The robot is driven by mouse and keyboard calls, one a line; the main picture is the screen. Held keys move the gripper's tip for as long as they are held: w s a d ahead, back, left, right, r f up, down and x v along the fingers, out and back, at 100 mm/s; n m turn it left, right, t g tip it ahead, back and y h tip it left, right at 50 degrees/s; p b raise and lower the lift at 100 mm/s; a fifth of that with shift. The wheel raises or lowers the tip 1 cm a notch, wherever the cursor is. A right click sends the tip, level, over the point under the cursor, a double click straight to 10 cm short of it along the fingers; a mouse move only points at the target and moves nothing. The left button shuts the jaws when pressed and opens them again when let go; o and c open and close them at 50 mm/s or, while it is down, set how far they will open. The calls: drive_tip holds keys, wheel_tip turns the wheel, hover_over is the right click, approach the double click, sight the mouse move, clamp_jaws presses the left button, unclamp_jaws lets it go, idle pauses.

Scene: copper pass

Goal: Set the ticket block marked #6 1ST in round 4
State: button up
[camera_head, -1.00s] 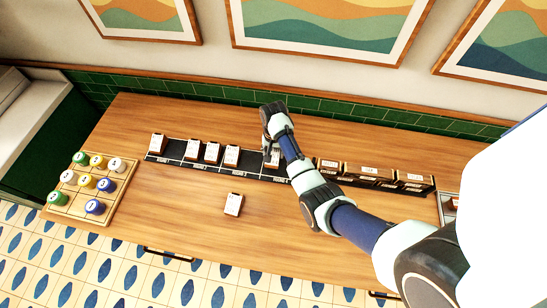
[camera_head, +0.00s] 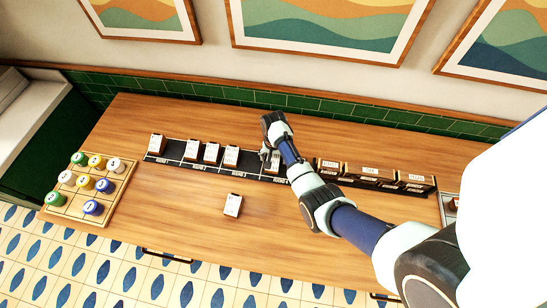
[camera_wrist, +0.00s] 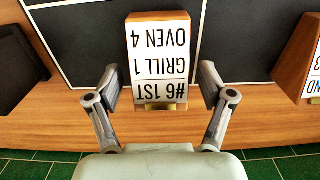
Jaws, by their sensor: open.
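The ticket block marked #6 1ST, GRILL 1, OVEN 4 (camera_wrist: 160,50) is a wooden block with a white face. It appears upside down in the wrist view, against the dark rack (camera_wrist: 85,40). My gripper (camera_wrist: 160,85) is open, with one finger on each side of the block's near end and a gap on both sides. In the head view my gripper (camera_head: 272,158) is at the rack section labelled round 4 and hides most of the block there. The long dark rack (camera_head: 178,150) carries round labels along its front edge.
Several other ticket blocks (camera_head: 211,152) stand in the rack's left sections. One loose block (camera_head: 233,205) lies on the table in front. Boxes of blocks (camera_head: 370,174) stand to the right. A board with coloured round pieces (camera_head: 122,205) is at the left. The front table is mostly clear.

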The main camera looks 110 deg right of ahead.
sight(274, 157)
wheel_tip(274, 157, up, 12)
drive_tip(key=p, duration=0.1)
drive_tip(key=shift+r+p, duration=0.2)
drive_tip(key=shift+p, duration=0.2)
drive_tip(key=w+a+r+n+t+h, duration=0.15)
drive_tip(key=w+a+r+n, duration=0.35)
drive_tip(key=w, duration=0.6)
drive_tip(key=w+a+r+n+t+h, duration=0.1)
drive_tip(key=w+a+r+n+t, duration=0.15)
drive_tip(key=w+a, duration=0.65)
drive_tip(key=w+a+r+n+t+h, duration=0.15)
drive_tip(key=w+a+r+n, duration=0.3)
drive_tip(key=w, duration=0.95)
drive_tip(key=w+a+r+n+t+y, duration=0.2)
drive_tip(key=a+r+n, duration=0.3)
drive_tip(key=a, duration=1)
drive_tip(key=w+a+r+n+t+y, duration=0.2)
drive_tip(key=a+r+n+t, duration=0.3)
drive_tip(key=a, duration=1)
wheel_tip(274, 157, up, 3)
drive_tip(key=shift+r+n, duration=0.1)
drive_tip(key=shift+n, duration=0.5)
